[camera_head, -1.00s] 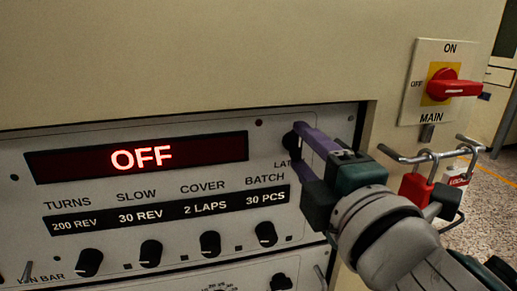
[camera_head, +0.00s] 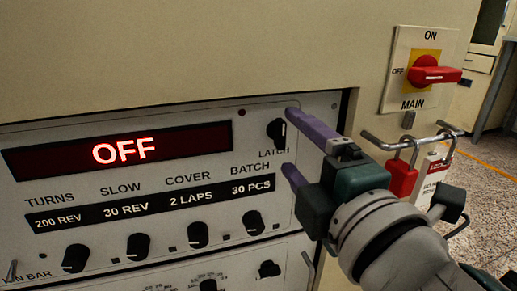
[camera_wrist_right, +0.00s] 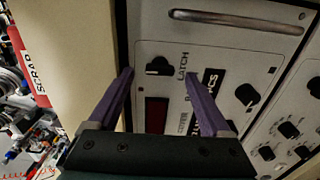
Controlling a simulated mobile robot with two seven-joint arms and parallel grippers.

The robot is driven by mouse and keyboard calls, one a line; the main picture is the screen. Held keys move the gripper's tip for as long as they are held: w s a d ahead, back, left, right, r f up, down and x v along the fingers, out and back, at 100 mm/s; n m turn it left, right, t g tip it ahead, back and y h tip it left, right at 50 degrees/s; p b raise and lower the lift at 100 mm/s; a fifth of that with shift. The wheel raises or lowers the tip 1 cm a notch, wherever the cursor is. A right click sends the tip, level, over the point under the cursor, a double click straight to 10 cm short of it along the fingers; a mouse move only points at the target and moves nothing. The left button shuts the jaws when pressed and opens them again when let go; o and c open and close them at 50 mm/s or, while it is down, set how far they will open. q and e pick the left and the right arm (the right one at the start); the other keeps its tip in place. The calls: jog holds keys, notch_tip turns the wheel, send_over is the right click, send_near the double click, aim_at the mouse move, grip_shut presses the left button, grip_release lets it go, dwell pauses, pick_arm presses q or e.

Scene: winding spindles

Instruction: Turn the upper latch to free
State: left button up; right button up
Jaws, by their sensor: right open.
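The upper latch is a black knob (camera_head: 277,131) at the upper right of the panel, above the word LATCH. Its grip bar stands about upright in the head view, with a pale mark on it. In the right wrist view the knob (camera_wrist_right: 158,66) shows between the finger lines, with its bar lying across the picture. My right gripper (camera_head: 289,141) is open, its purple fingers just right of the knob, one higher and one lower. Nothing is between the fingers, and they look clear of the knob. The gripper also shows in the right wrist view (camera_wrist_right: 160,74). My left gripper is out of view.
A display (camera_head: 120,149) reads OFF, with several black knobs below it. Another small knob (camera_head: 270,268) sits on the lower panel.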

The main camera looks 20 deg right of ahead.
jog(key=s, duration=0.7)
jog(key=shift+s, duration=0.2)
jog(key=shift+d, duration=0.15)
